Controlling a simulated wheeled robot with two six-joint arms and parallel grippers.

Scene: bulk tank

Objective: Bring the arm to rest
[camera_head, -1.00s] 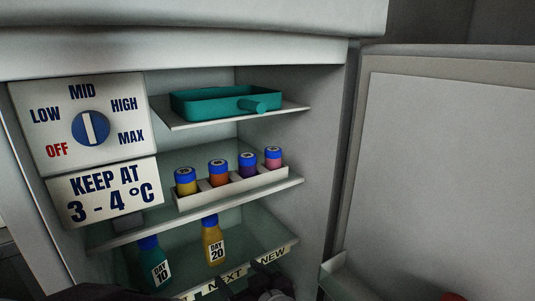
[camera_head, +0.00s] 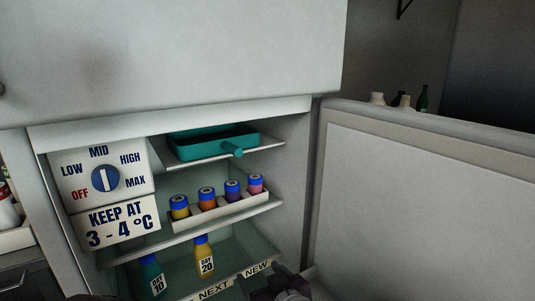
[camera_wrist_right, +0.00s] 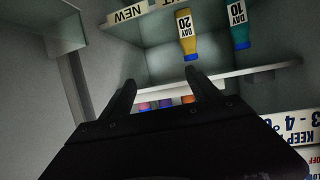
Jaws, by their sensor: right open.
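My right gripper (camera_head: 276,284) shows at the bottom of the head view, in front of the fridge's lower shelf, near the "NEW" label. In the right wrist view its two fingers (camera_wrist_right: 160,82) are spread apart with nothing between them. That view is upside down and shows the shelves beyond the fingers. The rest of the right arm is out of frame. My left gripper is not in view.
The open fridge (camera_head: 308,180) holds a teal tray (camera_head: 205,146) on top, a rack of several blue-capped vials (camera_head: 222,212) below, and bottles marked "DAY 10" (camera_head: 152,275) and "DAY 20" (camera_head: 204,256) lower down. Its door (camera_head: 420,205) stands open at right.

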